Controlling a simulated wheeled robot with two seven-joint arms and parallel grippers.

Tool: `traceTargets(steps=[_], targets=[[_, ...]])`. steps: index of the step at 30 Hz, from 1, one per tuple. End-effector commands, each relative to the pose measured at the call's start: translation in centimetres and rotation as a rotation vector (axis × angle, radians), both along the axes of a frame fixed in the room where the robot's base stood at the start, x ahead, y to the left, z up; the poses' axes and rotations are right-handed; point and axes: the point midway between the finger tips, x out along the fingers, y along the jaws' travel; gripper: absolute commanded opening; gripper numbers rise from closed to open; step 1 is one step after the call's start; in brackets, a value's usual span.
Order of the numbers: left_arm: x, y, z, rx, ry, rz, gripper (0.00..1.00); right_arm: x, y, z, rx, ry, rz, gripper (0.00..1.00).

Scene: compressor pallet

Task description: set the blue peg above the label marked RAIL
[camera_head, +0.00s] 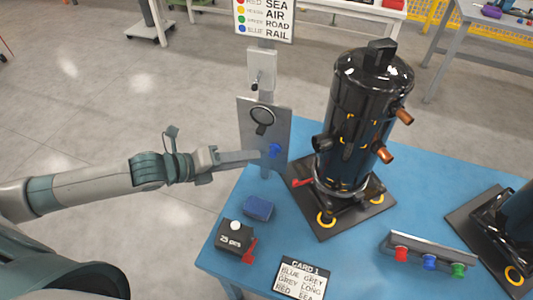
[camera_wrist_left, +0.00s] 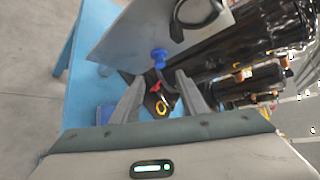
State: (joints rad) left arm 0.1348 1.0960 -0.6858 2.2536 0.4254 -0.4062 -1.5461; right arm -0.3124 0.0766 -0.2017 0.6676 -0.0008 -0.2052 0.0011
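A blue peg (camera_head: 274,151) is at the lower part of an upright grey panel (camera_head: 250,118). In the left wrist view the blue peg (camera_wrist_left: 159,57) shows just beyond the fingertips, between their lines. My left gripper (camera_head: 258,156) is open and empty, level with that peg. Its two fingers (camera_wrist_left: 160,80) are apart, and no contact with the peg is visible. Another blue peg (camera_head: 429,262) stands between a red and a green one on a grey rack (camera_head: 445,250). A sign (camera_head: 265,15) above the panel reads RAIL beside a blue dot. My right gripper is not in view.
A black compressor (camera_head: 368,105) stands on a dark base on the blue table (camera_head: 345,235). A dark ring-shaped tool (camera_head: 262,121) hangs on the panel. A blue block (camera_head: 258,208), a black box (camera_head: 234,240) and a card (camera_head: 302,278) lie in front. Another black unit (camera_head: 500,225) sits at right.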

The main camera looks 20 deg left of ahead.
Motion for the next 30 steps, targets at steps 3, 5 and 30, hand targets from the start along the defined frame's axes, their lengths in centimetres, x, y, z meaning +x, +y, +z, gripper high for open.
traceTargets(steps=[3, 5, 30], targets=[[1.3, -1.1, -0.5, -0.004, -0.001, 0.000, 0.40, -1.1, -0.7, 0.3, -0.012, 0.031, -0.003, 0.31], [1.9, -1.7, -0.8, -0.004, -0.001, 0.000, 0.40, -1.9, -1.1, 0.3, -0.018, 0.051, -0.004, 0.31], [5.5, -4.8, -3.3, 0.001, 0.000, -0.001, 0.40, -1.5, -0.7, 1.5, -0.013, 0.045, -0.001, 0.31]])
